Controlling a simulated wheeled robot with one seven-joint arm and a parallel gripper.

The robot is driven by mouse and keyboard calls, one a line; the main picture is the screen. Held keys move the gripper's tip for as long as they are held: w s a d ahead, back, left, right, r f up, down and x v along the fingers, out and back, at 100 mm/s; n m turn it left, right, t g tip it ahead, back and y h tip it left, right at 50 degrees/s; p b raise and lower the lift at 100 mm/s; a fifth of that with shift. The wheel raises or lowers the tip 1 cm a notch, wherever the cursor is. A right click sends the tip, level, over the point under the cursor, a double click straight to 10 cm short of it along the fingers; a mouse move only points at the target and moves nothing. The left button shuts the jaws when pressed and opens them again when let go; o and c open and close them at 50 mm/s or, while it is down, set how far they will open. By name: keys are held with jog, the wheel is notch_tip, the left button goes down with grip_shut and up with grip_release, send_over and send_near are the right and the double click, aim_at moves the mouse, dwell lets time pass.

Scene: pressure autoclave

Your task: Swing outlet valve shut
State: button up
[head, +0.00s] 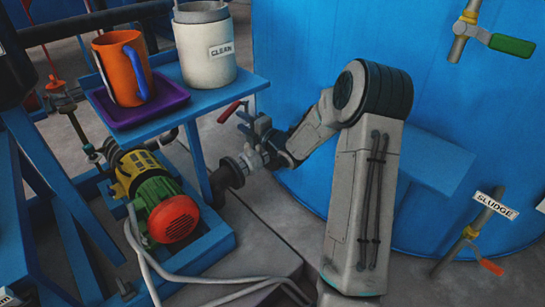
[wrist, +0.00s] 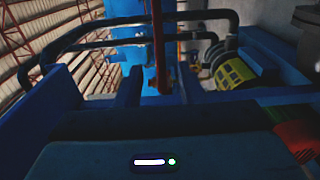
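A red valve lever (head: 229,112) sticks out to the left below the blue shelf, above a grey valve body and pipe (head: 255,158) next to the pump. No label shows on it; it fits the outlet valve. My gripper (head: 250,127) is at the lever's inner end, just above the pipe. In the wrist view a dark red bar (wrist: 158,45), likely the lever, stands upright between my two fingers (wrist: 160,88). Gaps show on both sides of it, so the fingers look open. Contact with the lever is hard to tell.
An orange mug (head: 118,68) on a purple tray (head: 137,108) and a white CLEAN pot (head: 207,65) stand on the blue shelf (head: 247,84) beside my gripper. A pump (head: 158,195) sits below. A large blue tank (head: 320,40) is close behind my arm.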

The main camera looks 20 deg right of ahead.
jog(key=s+r+m+g+h+p, duration=0.2)
jog(key=s+m+g+h, duration=0.2)
jog(key=s+m, duration=0.4)
jog(key=s+r+m+g+h+p, duration=0.2)
jog(key=s+m+g+h, duration=0.2)
jog(key=s, duration=1.2)
jog(key=m+g, duration=0.3)
jog(key=m, duration=0.2)
jog(key=shift+s+r+h+p, duration=0.2)
jog(key=shift+r+h+p, duration=0.1)
jog(key=shift+h, duration=0.1)
jog(key=shift+d, duration=0.1)
